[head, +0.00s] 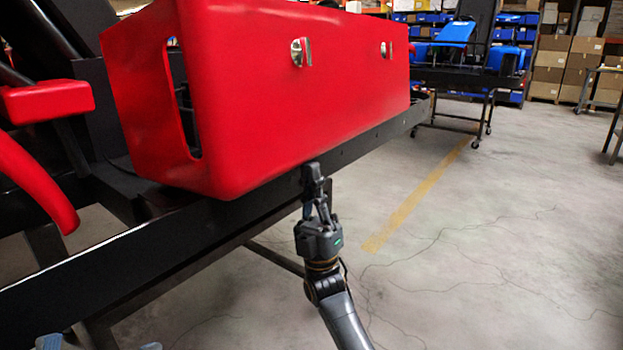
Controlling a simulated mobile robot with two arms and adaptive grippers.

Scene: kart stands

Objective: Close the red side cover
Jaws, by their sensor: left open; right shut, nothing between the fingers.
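The red side cover (250,110) is a large box-like shell with two silver latches (301,52) (386,50) on its outer face and a tall cutout in its left end. It stands along the black rail (150,245) of the kart stand. My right gripper (313,172) points up at the cover's lower edge, right of its near corner. Its fingers are together and hold nothing. I cannot tell whether the fingertips touch the cover or the rail. My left gripper is not recognisable; only small grey parts show at the bottom left edge.
Red kart parts (45,100) and a curved red piece (35,180) are at the left. A second stand with a blue kart (455,35) is behind, near cardboard boxes (565,60) on shelving. The concrete floor (480,220) at right is clear, with a yellow line.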

